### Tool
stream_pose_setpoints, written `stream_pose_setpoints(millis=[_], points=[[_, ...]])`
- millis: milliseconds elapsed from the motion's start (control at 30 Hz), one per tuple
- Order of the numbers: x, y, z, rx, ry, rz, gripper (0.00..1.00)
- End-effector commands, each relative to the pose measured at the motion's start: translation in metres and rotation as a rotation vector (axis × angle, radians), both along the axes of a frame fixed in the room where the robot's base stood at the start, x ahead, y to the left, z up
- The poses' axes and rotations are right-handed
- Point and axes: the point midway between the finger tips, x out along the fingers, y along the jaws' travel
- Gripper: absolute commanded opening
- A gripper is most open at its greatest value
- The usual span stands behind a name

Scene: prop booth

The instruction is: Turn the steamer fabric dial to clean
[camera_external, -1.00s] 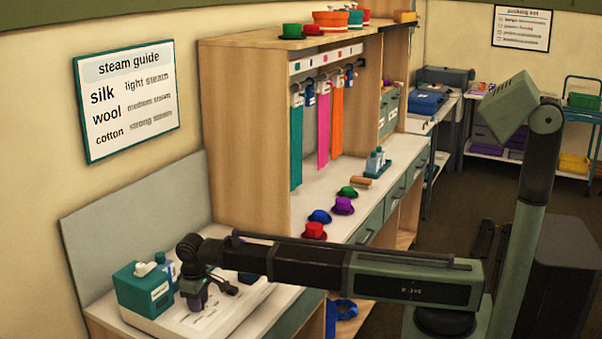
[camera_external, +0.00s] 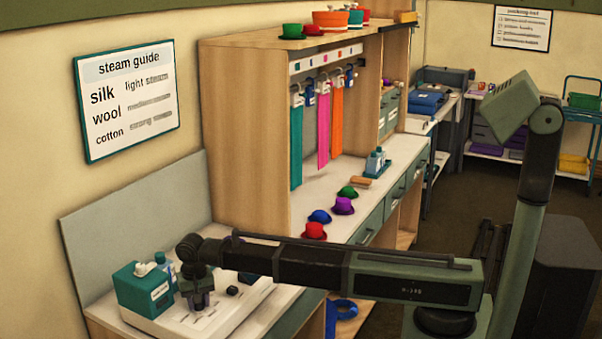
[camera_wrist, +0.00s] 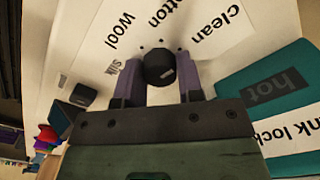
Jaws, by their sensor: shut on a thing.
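The fabric dial (camera_wrist: 158,68) is a round black knob with a small pale mark on its lower right side. It sits on the white steamer panel (camera_wrist: 50,40), by printed words silk, wool, cotton and clean (camera_wrist: 226,18). Small dark dots lie around its far side. I cannot tell which word the mark indicates. My gripper (camera_wrist: 160,74) has its two purple fingers shut on the dial, one on each side. In the external view my gripper (camera_external: 198,303) points down at the steamer base (camera_external: 165,325), and the dial is hidden there.
A teal tank (camera_wrist: 265,85), labelled "hot" and partly legible "lock", stands close at the right in the wrist view. A second dark knob (camera_wrist: 83,95) is left of the gripper. The steam guide sign (camera_external: 127,100) hangs on the wall. Hats stand along the counter (camera_external: 390,190).

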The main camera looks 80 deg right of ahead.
Motion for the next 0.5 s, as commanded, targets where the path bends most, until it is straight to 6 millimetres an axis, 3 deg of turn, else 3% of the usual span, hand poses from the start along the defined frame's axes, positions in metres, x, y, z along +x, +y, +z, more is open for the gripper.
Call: stream_pose_setpoints(millis=[500], points=[[-0.0012,0.0,-0.0005,0.0,0.003,-0.117,0.11]])
